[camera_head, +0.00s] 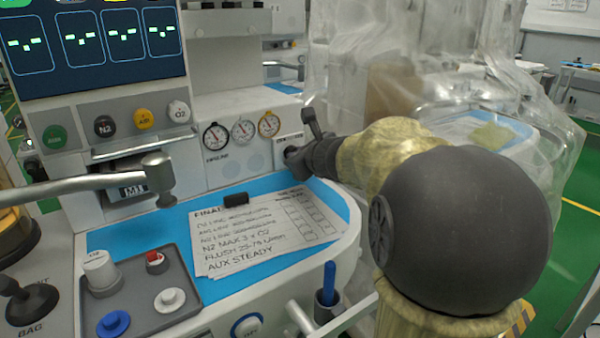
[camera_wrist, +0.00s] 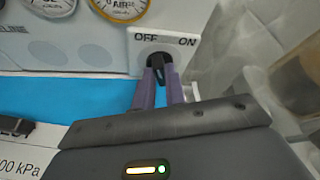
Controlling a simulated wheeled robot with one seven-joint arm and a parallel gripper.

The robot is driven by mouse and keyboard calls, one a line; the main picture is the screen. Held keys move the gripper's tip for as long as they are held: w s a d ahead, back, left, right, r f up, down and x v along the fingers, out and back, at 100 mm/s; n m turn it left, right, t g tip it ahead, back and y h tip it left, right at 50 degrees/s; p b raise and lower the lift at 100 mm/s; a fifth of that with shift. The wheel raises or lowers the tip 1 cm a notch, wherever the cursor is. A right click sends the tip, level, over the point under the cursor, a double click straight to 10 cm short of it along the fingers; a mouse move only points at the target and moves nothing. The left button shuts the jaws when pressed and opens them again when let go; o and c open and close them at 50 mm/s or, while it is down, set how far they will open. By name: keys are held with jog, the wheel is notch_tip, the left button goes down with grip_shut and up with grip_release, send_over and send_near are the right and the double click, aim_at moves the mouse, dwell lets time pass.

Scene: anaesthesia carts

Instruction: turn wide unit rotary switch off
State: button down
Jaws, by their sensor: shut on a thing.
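The rotary switch (camera_wrist: 157,63) is a small black knob on a pale panel, under the printed words OFF on the left and ON on the right. My gripper (camera_wrist: 158,78) is shut on it, with one purple finger on each side. The fingers cover part of the knob, and I cannot tell exactly which word it points to. In the head view my gripper (camera_head: 296,160) reaches the right end of the gauge panel, where it and my arm mostly hide the switch.
Round gauges (camera_head: 242,131) sit left of the switch. Below is a blue worktop (camera_head: 130,236) with a written sheet (camera_head: 262,232) and a black clip (camera_head: 236,199). A metal arm (camera_head: 75,187) crosses at left. Clear plastic sheeting (camera_head: 350,60) hangs behind my arm.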

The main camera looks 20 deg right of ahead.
jog(key=shift+a+f+n+h+b, duration=0.15)
jog(key=shift+f+n+h+b, duration=0.2)
jog(key=shift+n+b, duration=0.85)
jog(key=shift+r+m+t+b, duration=0.1)
jog(key=shift+m+t+b, duration=0.25)
jog(key=shift+b, duration=0.2)
jog(key=shift+r+h, duration=0.15)
jog(key=shift+h, duration=0.1)
jog(key=c, duration=1.4)
grip_release()
jog(key=shift+c, duration=0.2)
jog(key=shift+s, duration=0.1)
